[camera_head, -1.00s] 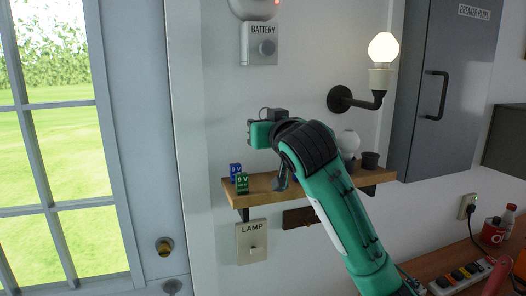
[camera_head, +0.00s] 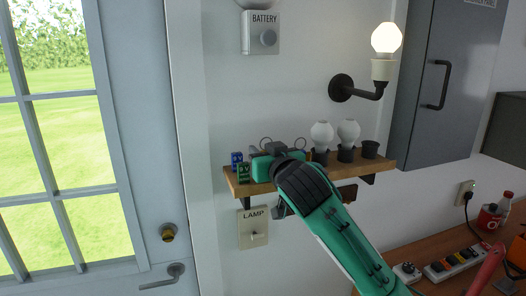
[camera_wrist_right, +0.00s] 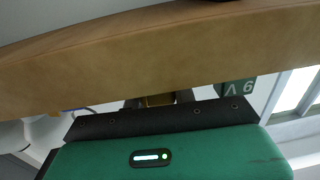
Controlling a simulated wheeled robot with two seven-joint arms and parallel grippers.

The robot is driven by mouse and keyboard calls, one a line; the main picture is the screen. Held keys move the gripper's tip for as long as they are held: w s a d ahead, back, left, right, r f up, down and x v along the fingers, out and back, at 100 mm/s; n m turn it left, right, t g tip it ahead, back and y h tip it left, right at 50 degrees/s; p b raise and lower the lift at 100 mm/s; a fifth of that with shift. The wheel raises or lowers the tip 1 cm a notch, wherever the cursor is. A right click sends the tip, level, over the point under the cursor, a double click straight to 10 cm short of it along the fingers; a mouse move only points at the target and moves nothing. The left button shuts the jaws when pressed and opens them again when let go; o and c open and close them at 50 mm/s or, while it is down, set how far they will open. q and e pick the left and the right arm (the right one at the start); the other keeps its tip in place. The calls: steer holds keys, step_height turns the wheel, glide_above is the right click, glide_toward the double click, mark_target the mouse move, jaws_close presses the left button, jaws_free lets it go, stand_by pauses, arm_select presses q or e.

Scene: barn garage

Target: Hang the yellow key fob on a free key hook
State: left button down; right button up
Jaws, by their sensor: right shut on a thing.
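My right gripper (camera_head: 272,166) is in front of the wooden shelf in the head view, its fingers mostly hidden by its own green body. In the right wrist view its dark fingers (camera_wrist_right: 158,103) are shut on a small yellow-brown piece, which I take to be the yellow key fob (camera_wrist_right: 158,99); little of it shows. The shelf edge lies close across the wrist view. A dark board (camera_head: 345,193) shows partly under the shelf behind my arm; I cannot make out any hooks on it. My left gripper is not in view.
The wooden shelf (camera_head: 232,186) bears two 9 V batteries (camera_head: 240,168), two bulbs in dark sockets (camera_head: 334,142) and an empty-looking dark socket (camera_head: 370,149). Two thin rings show behind the gripper. A LAMP switch (camera_head: 253,230) is below left. A lit wall lamp (camera_head: 383,62) is above right.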

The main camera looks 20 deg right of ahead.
steer(key=shift+s+f, duration=0.1)
steer(key=shift+f, duration=0.15)
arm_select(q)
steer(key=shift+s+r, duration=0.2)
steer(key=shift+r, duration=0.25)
arm_select(e)
steer(key=shift+f, duration=0.1)
steer(key=shift+f, duration=0.15)
steer(key=o, duration=1)
steer(key=shift+o, duration=0.2)
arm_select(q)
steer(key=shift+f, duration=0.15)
